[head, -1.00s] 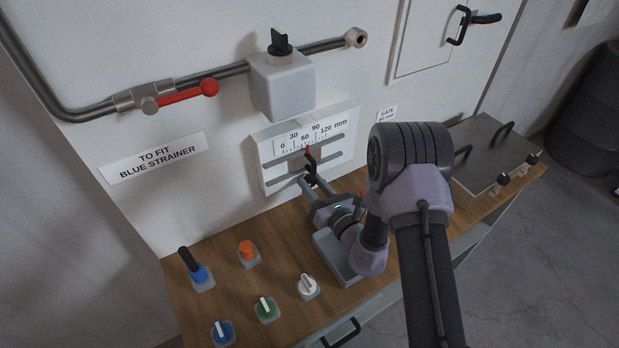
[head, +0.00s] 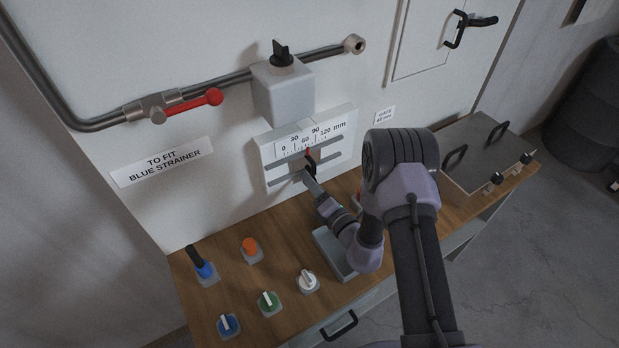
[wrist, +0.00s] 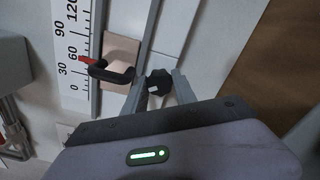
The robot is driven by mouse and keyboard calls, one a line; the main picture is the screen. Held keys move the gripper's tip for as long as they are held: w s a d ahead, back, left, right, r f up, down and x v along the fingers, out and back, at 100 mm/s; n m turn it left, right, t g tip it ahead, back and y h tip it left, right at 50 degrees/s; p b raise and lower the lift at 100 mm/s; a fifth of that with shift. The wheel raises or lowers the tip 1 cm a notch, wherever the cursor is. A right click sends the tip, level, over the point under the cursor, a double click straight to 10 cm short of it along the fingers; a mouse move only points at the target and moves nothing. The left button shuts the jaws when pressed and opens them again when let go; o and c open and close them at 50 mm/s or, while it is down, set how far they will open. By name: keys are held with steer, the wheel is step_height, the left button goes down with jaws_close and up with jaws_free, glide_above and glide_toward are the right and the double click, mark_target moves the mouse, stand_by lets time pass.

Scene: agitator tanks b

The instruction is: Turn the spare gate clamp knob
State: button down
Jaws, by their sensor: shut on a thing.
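The gate slide has a white scale plate (head: 335,128) marked 0 to 120 mm on the wall, with two grey rails. A red pointer (wrist: 88,60) stands between 30 and 60 in the wrist view, beside a black bent handle (wrist: 112,74) on the sliding gate plate (wrist: 120,50). The small black clamp knob (wrist: 158,82) sits beside the handle, between my fingertips. My gripper (wrist: 160,88) is shut on this knob, with one finger on each side. In the head view my gripper (head: 309,180) reaches up to the slide and hides the knob.
Below the slide is a wooden bench (head: 215,282) with several knobs and a grey tray (head: 333,254). A grey box (head: 282,88) with a black switch and a pipe with a red lever (head: 200,102) are above. A lidded hatch (head: 483,150) is at right.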

steer(key=m+p, duration=0.1)
steer(key=m, duration=0.3)
steer(key=shift+r, duration=0.2)
steer(key=shift+f+m+p, duration=0.2)
steer(key=shift+m+p, duration=0.1)
steer(key=shift+m, duration=0.9)
steer(key=shift+r+m+p, duration=0.2)
steer(key=shift+m+p, duration=0.25)
steer(key=shift+m, duration=0.55)
steer(key=c, duration=1.3)
jaws_free()
steer(key=shift+f+m, duration=0.1)
steer(key=shift+m, duration=0.8)
steer(key=shift+c, duration=0.2)
steer(key=o, duration=0.5)
steer(key=shift+f, duration=0.1)
steer(key=shift+c, duration=0.2)
steer(key=shift+w, duration=0.1)
steer(key=shift+c, duration=0.3)
